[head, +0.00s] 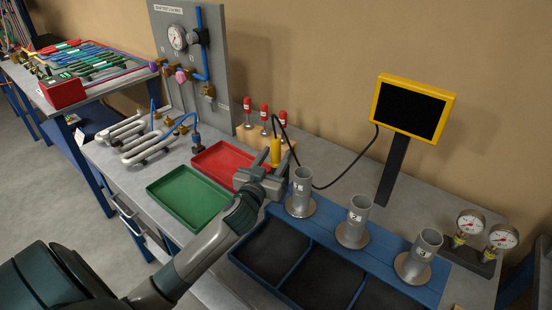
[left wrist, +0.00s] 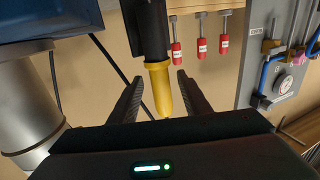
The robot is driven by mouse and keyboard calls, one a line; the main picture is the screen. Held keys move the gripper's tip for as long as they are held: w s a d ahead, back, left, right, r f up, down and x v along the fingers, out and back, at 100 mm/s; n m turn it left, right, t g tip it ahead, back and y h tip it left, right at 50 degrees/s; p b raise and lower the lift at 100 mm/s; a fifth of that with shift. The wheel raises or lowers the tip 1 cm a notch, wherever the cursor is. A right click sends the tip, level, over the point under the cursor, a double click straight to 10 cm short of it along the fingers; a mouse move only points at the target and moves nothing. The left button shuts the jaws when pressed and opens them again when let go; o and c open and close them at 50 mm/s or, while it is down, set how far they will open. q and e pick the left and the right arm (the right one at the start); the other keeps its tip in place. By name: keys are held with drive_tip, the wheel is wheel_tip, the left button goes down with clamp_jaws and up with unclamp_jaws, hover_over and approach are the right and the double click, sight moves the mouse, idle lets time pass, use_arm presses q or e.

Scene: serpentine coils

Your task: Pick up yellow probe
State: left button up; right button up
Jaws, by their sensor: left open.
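The yellow probe (head: 276,152) stands upright near the wooden block at the back of the bench, with a black cable rising from its top. My left gripper (head: 268,166) is at the probe, its fingers just in front of and around its lower part. In the left wrist view the probe (left wrist: 160,88) has a yellow body and a black upper part. It lies between the two spread fingers of my left gripper (left wrist: 156,98), with a gap on each side. My right gripper is not in view.
A red tray (head: 222,162) and a green tray (head: 188,197) lie left of the gripper. Red-handled tools (head: 264,112) stand in the wooden block behind. Metal cylinders (head: 301,190) stand on a blue rack to the right. A yellow-framed monitor (head: 412,107) stands behind them.

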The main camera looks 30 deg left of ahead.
use_arm(q)
drive_tip(key=shift+r, duration=0.1)
drive_tip(key=shift+w+r+p, duration=0.1)
drive_tip(key=shift+w+p, duration=0.2)
drive_tip(key=p+x, duration=0.1)
drive_tip(key=x, duration=0.1)
drive_tip(key=p+x, duration=0.1)
drive_tip(key=shift+w+a+r, duration=0.2)
drive_tip(key=shift+w, duration=0.15)
drive_tip(key=shift+w+f, duration=0.1)
drive_tip(key=shift+w, duration=0.3)
drive_tip(key=shift+a, duration=0.1)
clamp_jaws()
